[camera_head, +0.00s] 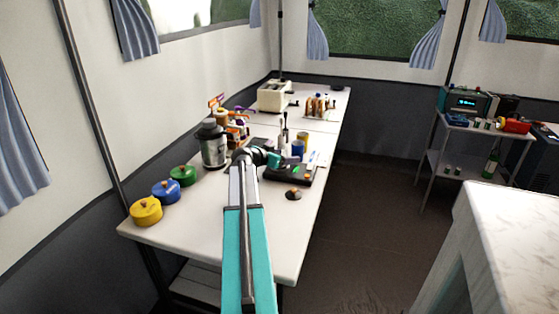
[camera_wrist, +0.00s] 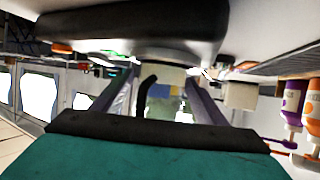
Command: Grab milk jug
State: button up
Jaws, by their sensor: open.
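My gripper (camera_head: 279,161) is over the long white table, just above a black tray or mat, at the end of my teal arm. In the wrist view the gripper (camera_wrist: 166,92) is open, its two fingers reaching forward and apart. A small pale object with a dark curved strip (camera_wrist: 148,92) shows between the fingers; I cannot tell whether it is the milk jug or whether it is touched. No milk jug is clearly recognisable in the head view. A large silver canister with a dark top (camera_head: 213,146) stands left of my gripper.
Yellow (camera_head: 146,212), blue (camera_head: 166,191) and green (camera_head: 183,176) tins line the table's left side. A blue can (camera_head: 298,148) and a small dark round item (camera_head: 293,194) are near the tray. A toaster (camera_head: 272,96) stands farther back. The front tabletop is mostly clear.

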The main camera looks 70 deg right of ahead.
aim_at(284, 148)
jog(key=c, duration=1.3)
jog(key=shift+r, duration=0.35)
jog(key=shift+r, duration=1.45)
jog(key=s+a, duration=0.3)
jog(key=a, duration=0.4)
jog(key=s+a+r, duration=0.1)
jog(key=s+a, duration=0.2)
jog(key=a, duration=0.4)
jog(key=shift+s+r+b, duration=0.2)
jog(key=shift+s+b, duration=0.2)
jog(key=shift+a, duration=0.25)
